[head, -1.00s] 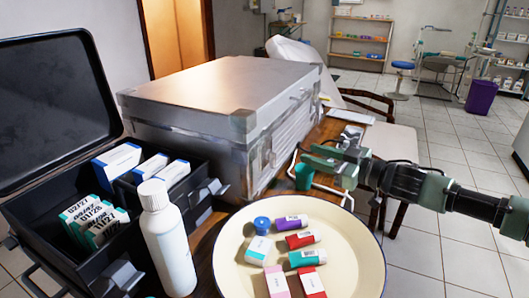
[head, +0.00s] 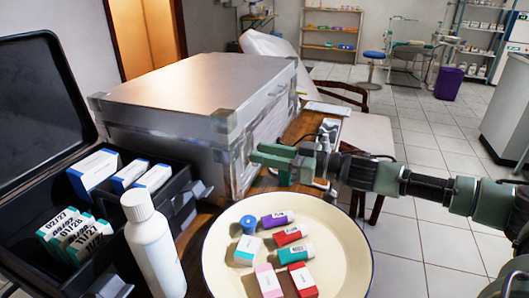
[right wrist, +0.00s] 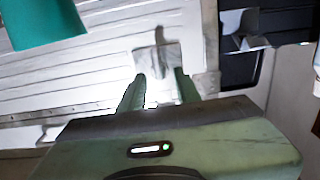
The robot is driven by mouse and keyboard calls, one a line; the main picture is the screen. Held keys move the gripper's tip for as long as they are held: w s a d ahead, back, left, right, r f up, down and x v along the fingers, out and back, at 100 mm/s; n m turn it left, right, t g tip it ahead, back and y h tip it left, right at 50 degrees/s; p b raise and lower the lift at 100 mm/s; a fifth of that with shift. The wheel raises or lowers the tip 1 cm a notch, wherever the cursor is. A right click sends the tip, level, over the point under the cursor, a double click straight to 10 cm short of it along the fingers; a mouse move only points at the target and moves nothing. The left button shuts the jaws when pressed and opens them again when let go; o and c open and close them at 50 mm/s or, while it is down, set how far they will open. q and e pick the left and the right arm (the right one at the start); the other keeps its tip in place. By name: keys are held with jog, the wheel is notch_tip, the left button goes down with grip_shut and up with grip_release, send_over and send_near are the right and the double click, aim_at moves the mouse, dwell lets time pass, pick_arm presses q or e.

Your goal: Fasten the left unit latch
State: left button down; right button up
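The silver metal unit (head: 190,90) stands on the wooden table with its lid down. Its slatted front faces right. In the right wrist view a small metal latch plate (right wrist: 158,60) sits on the pale front panel, with a dark slot above it. My right gripper (head: 260,155) reaches in from the right close to the unit's front, near its left corner. In the right wrist view its two fingers (right wrist: 160,88) are apart with nothing between them, pointing at the latch plate. I cannot tell whether they touch it. My left gripper is not in view.
A cream round tray (head: 335,265) with several small tubes and boxes lies below the gripper. A white bottle (head: 155,245) and an open black case (head: 45,120) stand left. A teal cup (right wrist: 40,20) is close beside the gripper.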

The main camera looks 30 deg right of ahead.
jog(key=shift+c, duration=0.3)
grip_shut()
